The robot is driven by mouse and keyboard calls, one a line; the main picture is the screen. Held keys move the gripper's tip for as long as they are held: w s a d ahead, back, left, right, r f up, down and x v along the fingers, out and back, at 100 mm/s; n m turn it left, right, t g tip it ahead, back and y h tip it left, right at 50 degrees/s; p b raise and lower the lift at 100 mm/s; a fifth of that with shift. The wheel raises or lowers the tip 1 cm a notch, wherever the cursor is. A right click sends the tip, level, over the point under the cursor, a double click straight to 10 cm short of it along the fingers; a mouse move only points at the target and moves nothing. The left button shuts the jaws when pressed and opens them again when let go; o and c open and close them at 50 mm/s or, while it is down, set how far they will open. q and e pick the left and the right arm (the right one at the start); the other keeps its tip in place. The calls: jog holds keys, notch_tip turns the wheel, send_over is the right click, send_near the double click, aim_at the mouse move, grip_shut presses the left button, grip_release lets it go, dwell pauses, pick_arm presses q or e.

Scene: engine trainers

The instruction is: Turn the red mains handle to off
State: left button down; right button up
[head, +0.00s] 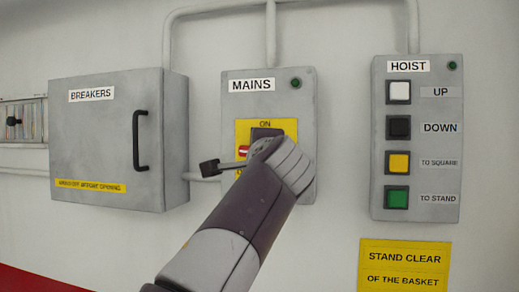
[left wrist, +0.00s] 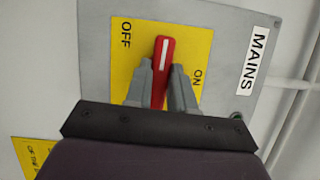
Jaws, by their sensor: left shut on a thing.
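The red mains handle (left wrist: 161,62) has a white line along it and shows between my gripper's fingers in the left wrist view. Its free end lies between the OFF and ON marks on the yellow plate (left wrist: 201,45). In the head view only a small red bit of the handle (head: 243,152) shows left of my gripper, with ON above it. My left gripper (left wrist: 159,88) is shut on the handle, one grey finger on each side. My arm hides the lower part of the mains box (head: 300,110) in the head view. My right gripper is not in view.
A breakers box (head: 90,140) with a black pull handle (head: 139,140) stands left of the mains box. A hoist box (head: 460,150) with several buttons hangs to the right. Conduits (head: 270,40) run above.

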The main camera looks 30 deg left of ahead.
pick_arm(q)
jog(key=shift+n, duration=0.4)
jog(key=c, duration=1)
grip_release()
jog(key=shift+o, duration=0.2)
jog(key=shift+a+f, duration=0.1)
